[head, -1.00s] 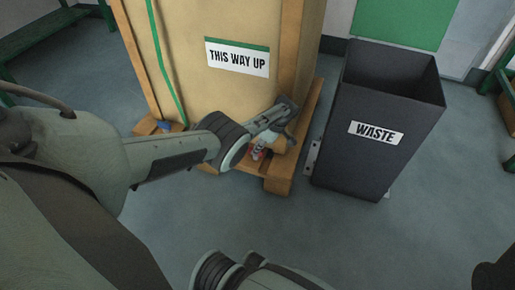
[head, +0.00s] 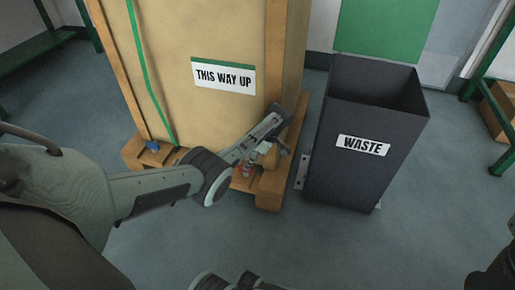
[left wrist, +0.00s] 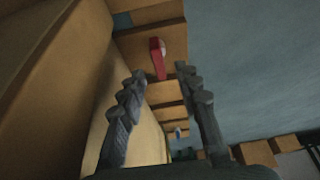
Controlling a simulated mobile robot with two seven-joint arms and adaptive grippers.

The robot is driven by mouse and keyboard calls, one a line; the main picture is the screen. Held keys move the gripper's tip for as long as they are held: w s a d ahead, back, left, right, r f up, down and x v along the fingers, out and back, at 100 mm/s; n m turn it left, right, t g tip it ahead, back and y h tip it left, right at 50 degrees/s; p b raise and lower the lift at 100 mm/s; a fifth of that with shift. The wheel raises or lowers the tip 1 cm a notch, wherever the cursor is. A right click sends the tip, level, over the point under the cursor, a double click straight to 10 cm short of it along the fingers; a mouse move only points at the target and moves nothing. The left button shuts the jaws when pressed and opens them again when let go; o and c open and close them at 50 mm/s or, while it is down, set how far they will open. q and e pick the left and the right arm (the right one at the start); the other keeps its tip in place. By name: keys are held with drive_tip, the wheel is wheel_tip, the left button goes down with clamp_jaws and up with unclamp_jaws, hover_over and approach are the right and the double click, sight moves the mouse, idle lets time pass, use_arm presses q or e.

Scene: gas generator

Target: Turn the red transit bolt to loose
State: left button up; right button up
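The red transit bolt (head: 246,170) sits low at the front of the crate, on its wooden pallet (head: 268,193). In the left wrist view the red bolt (left wrist: 158,58) shows its flat red handle and a pale round part, just beyond the fingertips. My left gripper (head: 272,150) is beside the crate's front right corner, above the pallet. In the left wrist view the left gripper (left wrist: 160,73) has its fingers spread with nothing between them. The bolt appears in line with the gap, with no contact that I can make out.
The tall crate (head: 200,110) with a "THIS WAY UP" sign stands close behind my left gripper. A dark waste bin (head: 340,175) stands just to the right. A blue fitting (head: 153,146) is at the pallet's left. The floor in front is clear.

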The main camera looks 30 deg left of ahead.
use_arm(q)
drive_tip(key=v, duration=0.8)
drive_tip(key=shift+r, duration=0.15)
